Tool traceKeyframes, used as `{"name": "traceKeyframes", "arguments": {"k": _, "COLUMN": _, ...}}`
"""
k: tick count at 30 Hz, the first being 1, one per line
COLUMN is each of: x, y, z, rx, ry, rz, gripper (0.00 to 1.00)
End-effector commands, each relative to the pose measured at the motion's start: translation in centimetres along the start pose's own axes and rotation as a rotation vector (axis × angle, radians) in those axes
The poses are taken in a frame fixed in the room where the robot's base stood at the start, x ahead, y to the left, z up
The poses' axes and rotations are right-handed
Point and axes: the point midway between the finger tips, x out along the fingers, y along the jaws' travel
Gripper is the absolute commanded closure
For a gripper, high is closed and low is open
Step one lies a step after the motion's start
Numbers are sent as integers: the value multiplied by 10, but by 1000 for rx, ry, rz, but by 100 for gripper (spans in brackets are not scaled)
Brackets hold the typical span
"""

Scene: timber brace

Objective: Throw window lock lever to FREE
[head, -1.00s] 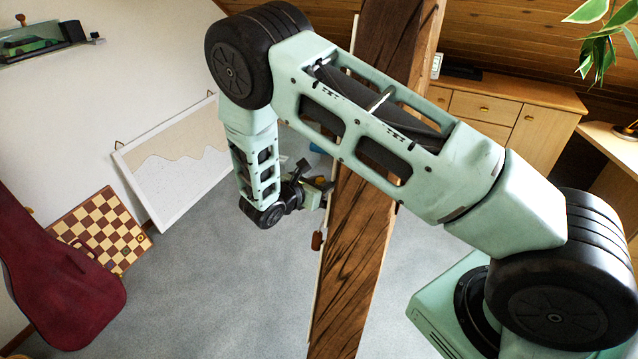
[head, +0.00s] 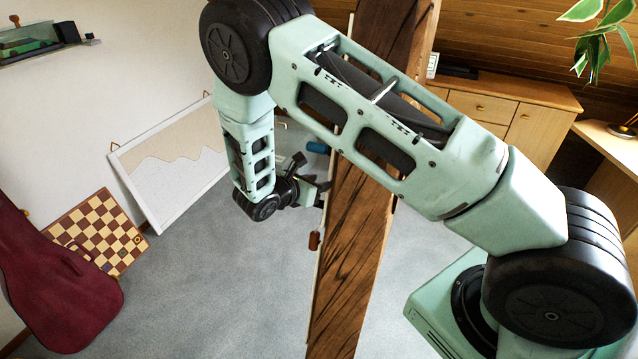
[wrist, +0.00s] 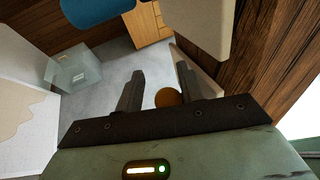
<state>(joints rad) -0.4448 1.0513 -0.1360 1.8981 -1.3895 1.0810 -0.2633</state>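My gripper (head: 322,187) is beside the left face of the timber brace (head: 352,260), at mid-height in the head view. In the wrist view its two dark fingers (wrist: 159,70) stand apart with a gap between them. A round orange-brown end (wrist: 167,97) shows low in that gap; I cannot tell whether it touches a finger. A reddish-brown handle (head: 314,240) is on the brace below the gripper, and a blue cylinder (head: 318,147) above it. The blue cylinder also shows in the wrist view (wrist: 95,10). I cannot tell which is the lock lever, and no FREE marking is readable.
A pale plate (wrist: 207,25) lies close to the right finger in the wrist view. A framed board (head: 170,175), a chessboard (head: 98,235) and a dark red instrument case (head: 55,275) stand along the left wall. The grey floor between them and the brace is clear.

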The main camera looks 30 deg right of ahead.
Motion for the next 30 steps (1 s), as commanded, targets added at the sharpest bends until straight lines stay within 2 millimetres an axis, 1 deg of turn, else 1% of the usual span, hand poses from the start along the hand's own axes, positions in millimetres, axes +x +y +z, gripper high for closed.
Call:
{"name": "traceKeyframes", "arguments": {"k": 1, "x": -12, "y": 4, "z": -2, "rx": 3, "ry": 3, "rz": 14, "gripper": 66}}
{"name": "traceKeyframes", "arguments": {"k": 12, "x": -99, "y": 4, "z": -3, "rx": 5, "ry": 6, "rz": 15, "gripper": 66}}
{"name": "traceKeyframes", "arguments": {"k": 18, "x": -137, "y": 2, "z": -2, "rx": 3, "ry": 5, "rz": 12, "gripper": 66}}
{"name": "traceKeyframes", "arguments": {"k": 21, "x": -149, "y": 2, "z": -2, "rx": 2, "ry": 5, "rz": 11, "gripper": 66}}
{"name": "traceKeyframes", "arguments": {"k": 24, "x": -156, "y": 1, "z": -1, "rx": 2, "ry": 4, "rz": 7, "gripper": 66}}
{"name": "traceKeyframes", "arguments": {"k": 30, "x": -160, "y": 1, "z": 0, "rx": 2, "ry": 4, "rz": 6, "gripper": 66}}
